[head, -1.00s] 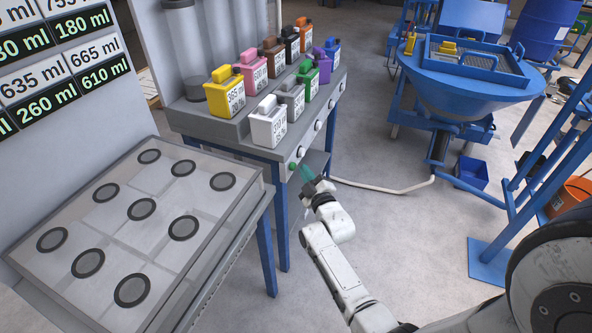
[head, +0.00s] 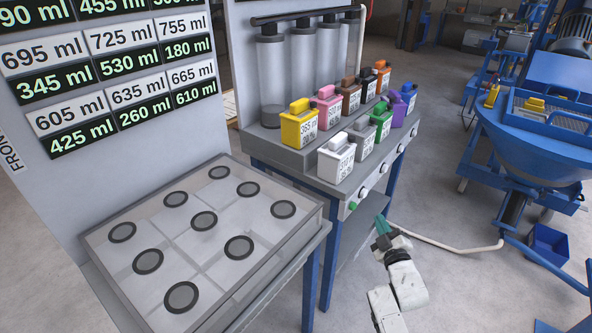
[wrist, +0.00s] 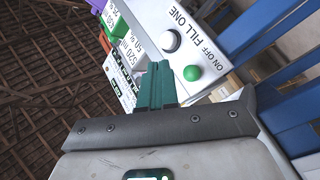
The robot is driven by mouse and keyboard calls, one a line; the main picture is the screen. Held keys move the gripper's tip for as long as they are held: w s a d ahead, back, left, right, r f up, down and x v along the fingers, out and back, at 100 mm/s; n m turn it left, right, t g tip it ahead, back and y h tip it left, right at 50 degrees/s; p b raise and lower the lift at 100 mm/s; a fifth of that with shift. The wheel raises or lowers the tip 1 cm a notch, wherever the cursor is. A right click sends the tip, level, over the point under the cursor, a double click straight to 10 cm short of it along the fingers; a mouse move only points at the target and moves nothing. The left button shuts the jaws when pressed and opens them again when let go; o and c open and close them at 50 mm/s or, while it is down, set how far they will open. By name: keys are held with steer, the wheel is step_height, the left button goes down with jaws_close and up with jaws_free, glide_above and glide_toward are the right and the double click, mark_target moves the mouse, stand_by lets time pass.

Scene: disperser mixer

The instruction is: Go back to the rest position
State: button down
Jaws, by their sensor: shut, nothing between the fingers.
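My gripper (head: 381,225) is at the lower right of the head view, in the air in front of the dispenser table. Its green fingers are closed together with nothing between them. They also show in the wrist view (wrist: 157,85), pointing at the table's front panel. A green button (wrist: 192,73) and a white knob (wrist: 171,39) sit on that panel, beside the words "ON OFF FILL ONE". The green button (head: 352,206) also shows in the head view, left of my gripper. My gripper appears apart from the panel.
Several coloured canisters (head: 298,124) stand on the dispenser table (head: 300,160). A tray with round openings (head: 120,232) is at left. A blue mixer tub (head: 535,150) and a blue bin (head: 548,243) are at right. A pale hose (head: 450,247) lies on the floor.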

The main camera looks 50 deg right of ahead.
steer(key=a+f+m+g+y+p, duration=0.25)
steer(key=a+g+y, duration=0.4)
steer(key=a, duration=1.05)
steer(key=s+a+r+g+y+p, duration=0.3)
steer(key=s+a+g+y, duration=0.2)
steer(key=s+a, duration=0.8)
steer(key=a+g, duration=0.1)
steer(key=a, duration=0.3)
steer(key=shift+s+r, duration=0.2)
steer(key=shift+r, duration=0.15)
steer(key=shift+n+y, duration=0.25)
